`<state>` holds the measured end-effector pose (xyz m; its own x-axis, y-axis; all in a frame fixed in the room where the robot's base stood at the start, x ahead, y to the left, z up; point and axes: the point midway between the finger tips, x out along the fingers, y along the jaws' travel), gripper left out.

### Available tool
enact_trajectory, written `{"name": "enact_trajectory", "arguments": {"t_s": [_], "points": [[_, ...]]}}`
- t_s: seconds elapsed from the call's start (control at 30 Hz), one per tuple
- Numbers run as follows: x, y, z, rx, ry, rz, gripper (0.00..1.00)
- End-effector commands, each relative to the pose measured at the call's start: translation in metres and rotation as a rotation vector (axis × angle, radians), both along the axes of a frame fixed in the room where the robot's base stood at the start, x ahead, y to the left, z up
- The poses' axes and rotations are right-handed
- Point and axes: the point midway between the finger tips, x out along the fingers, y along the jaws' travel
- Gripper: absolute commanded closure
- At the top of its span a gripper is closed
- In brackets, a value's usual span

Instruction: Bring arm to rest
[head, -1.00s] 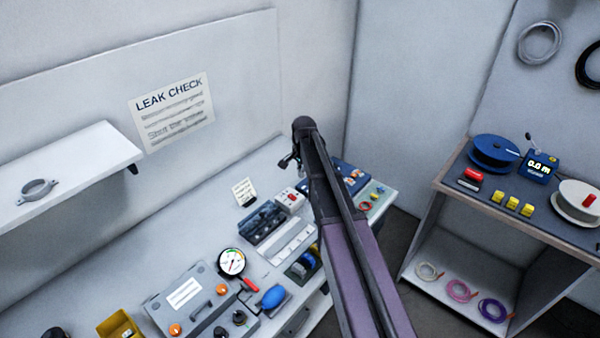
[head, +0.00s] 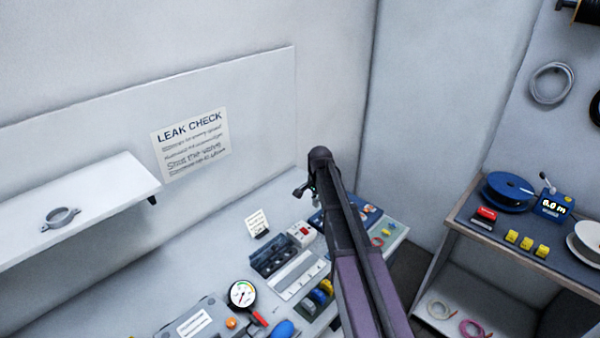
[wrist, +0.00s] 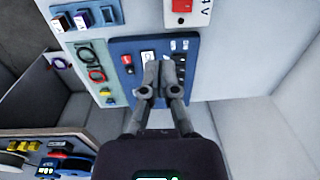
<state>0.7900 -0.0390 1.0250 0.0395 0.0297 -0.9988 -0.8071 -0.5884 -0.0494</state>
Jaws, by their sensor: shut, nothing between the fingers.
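My arm reaches up the middle of the head view. In the wrist view my gripper (wrist: 158,80) has its two fingertips together with nothing held between them. It shows in front of a blue board (wrist: 125,47) with small parts on it, and the gap between them is hard to judge. In the head view only a small part of my gripper (head: 303,190) shows beside the arm's end, above the workbench (head: 225,250).
A wall shelf (head: 110,195) with a grey ring bracket (head: 60,217) is at the left. The bench holds a pressure gauge (head: 242,294) and several trays. At the right, a side table carries a blue reel (head: 509,190) and yellow blocks (head: 526,241).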

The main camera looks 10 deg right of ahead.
Motion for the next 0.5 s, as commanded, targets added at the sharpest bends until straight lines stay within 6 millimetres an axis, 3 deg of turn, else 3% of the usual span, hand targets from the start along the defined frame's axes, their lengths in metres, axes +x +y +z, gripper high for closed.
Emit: {"name": "enact_trajectory", "arguments": {"t_s": [0.17,0.27,0.37,0.5], "points": [[-0.007,0.001,0.000,-0.001,0.000,0.019,1.00],[-0.022,0.004,0.000,-0.005,0.001,0.063,1.00],[-0.046,0.009,0.000,-0.010,0.003,0.143,1.00],[-0.095,0.017,0.000,-0.019,0.007,0.309,1.00]]}}
